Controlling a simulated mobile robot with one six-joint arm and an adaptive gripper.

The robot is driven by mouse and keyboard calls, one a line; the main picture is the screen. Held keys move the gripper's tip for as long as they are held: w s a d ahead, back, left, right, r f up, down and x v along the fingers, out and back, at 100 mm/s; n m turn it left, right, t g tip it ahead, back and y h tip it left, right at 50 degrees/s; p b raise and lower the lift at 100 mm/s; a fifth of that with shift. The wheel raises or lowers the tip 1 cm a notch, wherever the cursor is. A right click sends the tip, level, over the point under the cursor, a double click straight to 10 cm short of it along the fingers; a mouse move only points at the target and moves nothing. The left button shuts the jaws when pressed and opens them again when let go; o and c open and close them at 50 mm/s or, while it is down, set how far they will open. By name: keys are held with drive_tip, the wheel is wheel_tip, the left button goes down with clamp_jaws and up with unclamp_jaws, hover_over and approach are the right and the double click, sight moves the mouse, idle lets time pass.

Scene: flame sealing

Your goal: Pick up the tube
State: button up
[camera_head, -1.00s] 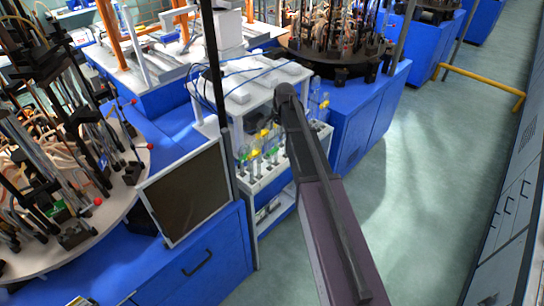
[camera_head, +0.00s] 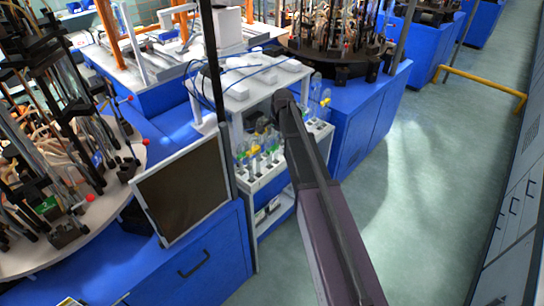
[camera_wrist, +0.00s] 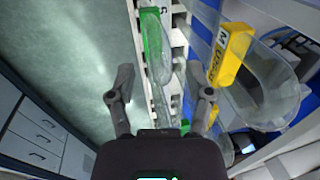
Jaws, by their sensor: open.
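In the wrist view, my gripper (camera_wrist: 164,94) is open, with one finger on each side of the picture's middle. A clear glass tube (camera_wrist: 160,66) with a green clip (camera_wrist: 151,32) stands in a white rack (camera_wrist: 142,72), ahead of the gap between the fingers. Nothing is clearly held. A larger clear glass piece with a yellow clip (camera_wrist: 231,52) is to the right, beyond the right finger. In the head view, several glass tubes with yellow and green clips (camera_head: 254,150) stand in the rack; my arm hides the gripper's fingers and part of the rack.
A white shelf frame (camera_head: 262,88) with blue cables stands over the rack. A dark panel (camera_head: 182,190) stands to the left, and a thin dark post (camera_head: 216,90) is close beside the rack. Blue cabinets (camera_head: 368,125) stand behind. Floor (camera_head: 430,170) to the right is clear.

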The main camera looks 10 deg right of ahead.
drive_tip(key=shift+f, duration=0.15)
idle(0.5)
clamp_jaws()
